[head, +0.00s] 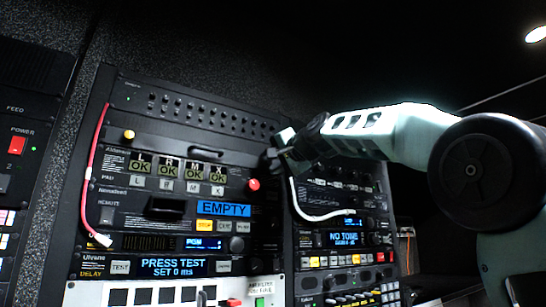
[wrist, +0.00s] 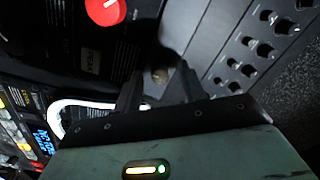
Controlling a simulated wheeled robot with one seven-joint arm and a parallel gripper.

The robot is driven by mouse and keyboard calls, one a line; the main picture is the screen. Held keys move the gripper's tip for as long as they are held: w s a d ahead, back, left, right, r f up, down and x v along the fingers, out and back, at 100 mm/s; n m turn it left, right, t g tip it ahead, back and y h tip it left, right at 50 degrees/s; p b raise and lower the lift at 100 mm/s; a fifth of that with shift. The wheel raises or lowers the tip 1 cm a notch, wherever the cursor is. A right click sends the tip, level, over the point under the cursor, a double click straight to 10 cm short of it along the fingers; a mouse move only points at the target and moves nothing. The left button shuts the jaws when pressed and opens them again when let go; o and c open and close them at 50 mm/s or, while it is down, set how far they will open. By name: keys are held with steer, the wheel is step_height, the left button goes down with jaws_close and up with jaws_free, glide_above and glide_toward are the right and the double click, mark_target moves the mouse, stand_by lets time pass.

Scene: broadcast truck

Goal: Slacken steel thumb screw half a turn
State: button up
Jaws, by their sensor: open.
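My gripper (head: 277,158) is at the upper right corner of the middle rack, near the panel face. In the wrist view my gripper (wrist: 160,80) has its two dark fingers apart, with nothing held. A small, dim, round metal screw head (wrist: 159,75) shows in the gap between the fingertips; it looks like the steel thumb screw. I cannot tell if the fingers touch it. In the head view my gripper hides that spot. A yellow, brass-looking knob (head: 129,134) sits at the panel's upper left, and a red knob (head: 254,184) sits just below left of my gripper.
The red knob also shows in the wrist view (wrist: 105,10). A white cable (head: 318,216) loops below my gripper, and a red cable (head: 97,165) hangs at the left. A panel with rows of small knobs (head: 205,115) runs above. The space in front of the lower panels is clear.

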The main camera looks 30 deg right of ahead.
jaws_close()
steer(key=shift+n, duration=0.3)
